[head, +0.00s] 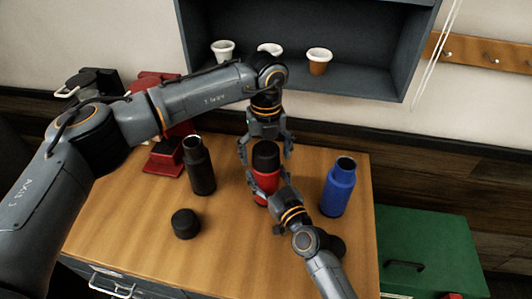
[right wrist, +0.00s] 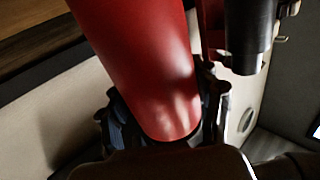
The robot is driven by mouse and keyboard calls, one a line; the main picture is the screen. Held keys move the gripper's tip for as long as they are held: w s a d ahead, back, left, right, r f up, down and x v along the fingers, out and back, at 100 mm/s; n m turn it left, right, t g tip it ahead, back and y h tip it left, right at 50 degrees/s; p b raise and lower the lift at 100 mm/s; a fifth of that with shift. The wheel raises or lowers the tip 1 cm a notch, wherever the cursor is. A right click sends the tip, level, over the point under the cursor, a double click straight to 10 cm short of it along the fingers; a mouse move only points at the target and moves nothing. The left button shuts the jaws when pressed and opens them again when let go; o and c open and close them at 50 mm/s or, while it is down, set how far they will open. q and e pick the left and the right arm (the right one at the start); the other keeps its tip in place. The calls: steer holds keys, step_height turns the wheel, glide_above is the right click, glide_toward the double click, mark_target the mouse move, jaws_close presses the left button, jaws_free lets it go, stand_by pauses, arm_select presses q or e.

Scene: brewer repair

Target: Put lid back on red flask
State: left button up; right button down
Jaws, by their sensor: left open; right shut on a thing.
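The red flask (head: 268,182) stands upright on the wooden table, and its body fills the upper part of the right wrist view (right wrist: 140,60). A black lid (head: 265,155) is on its top; I cannot tell how tightly it sits. My left gripper (head: 266,146) is open above the flask, with its fingers spread on either side of the lid. My right gripper (head: 267,189) is shut on the red flask's body from the front. The fingers partly hide the flask. Its pads also show around the flask in the right wrist view (right wrist: 165,118).
A dark open flask (head: 199,168) stands left, a blue open flask (head: 338,188) right. A loose black lid (head: 186,223) lies front left; another dark round piece (head: 334,245) is partly behind my right arm. A shelf (head: 365,80) with cups is behind; a green box (head: 425,245) stands right.

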arm_select(q)
steer(key=shift+r, duration=2.25)
steer(key=shift+c, duration=0.4)
steer(key=r+n, duration=0.1)
steer(key=n, duration=0.3)
steer(key=shift+r, duration=0.35)
steer(key=n, duration=0.1)
steer(key=r+n, duration=0.1)
steer(key=n, duration=0.2)
steer(key=shift+r+n, duration=0.4)
steer(key=shift+f, duration=4.05)
steer(key=shift+c, duration=0.2)
